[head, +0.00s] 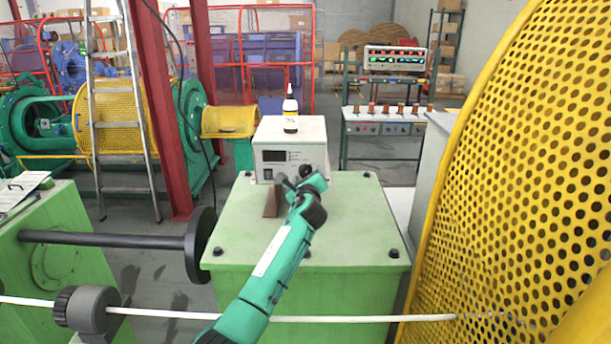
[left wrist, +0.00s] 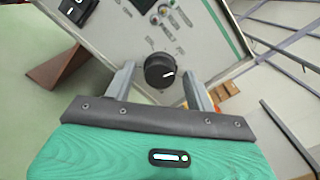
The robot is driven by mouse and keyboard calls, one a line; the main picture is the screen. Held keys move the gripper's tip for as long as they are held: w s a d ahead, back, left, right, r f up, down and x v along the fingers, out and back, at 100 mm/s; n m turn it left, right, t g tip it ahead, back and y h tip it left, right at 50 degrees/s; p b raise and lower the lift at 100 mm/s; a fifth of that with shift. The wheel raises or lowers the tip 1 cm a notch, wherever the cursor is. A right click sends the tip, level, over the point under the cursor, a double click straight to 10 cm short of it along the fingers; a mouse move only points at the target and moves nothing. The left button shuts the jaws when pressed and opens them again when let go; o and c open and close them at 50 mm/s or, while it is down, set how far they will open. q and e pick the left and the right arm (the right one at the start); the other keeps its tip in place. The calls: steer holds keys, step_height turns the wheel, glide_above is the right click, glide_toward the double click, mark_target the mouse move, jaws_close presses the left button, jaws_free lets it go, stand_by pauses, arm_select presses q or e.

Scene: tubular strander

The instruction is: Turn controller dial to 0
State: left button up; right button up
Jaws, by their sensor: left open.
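The controller (head: 290,144) is a pale grey box on top of the green cabinet, with a dark display on its front. Its dial (left wrist: 160,70) is a round black knob with a white pointer mark, seen in the left wrist view. In the head view my left arm and gripper cover most of the dial. My left gripper (left wrist: 158,84) is open in front of the panel, with one finger on each side of the dial in the picture. I cannot tell whether the fingers touch it. A black rocker switch (left wrist: 77,9) is on the same panel. My right gripper is not in view.
A bottle (head: 290,112) stands on the controller. A brown wedge-shaped block (head: 270,203) is on the green cabinet (head: 350,215) beside my gripper. A yellow perforated guard (head: 530,150) rises at right. A white rod (head: 370,318) crosses in front. A black flanged shaft (head: 120,239) lies at left.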

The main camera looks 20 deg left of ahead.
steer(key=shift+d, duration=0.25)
arm_select(q)
steer(key=c, duration=1)
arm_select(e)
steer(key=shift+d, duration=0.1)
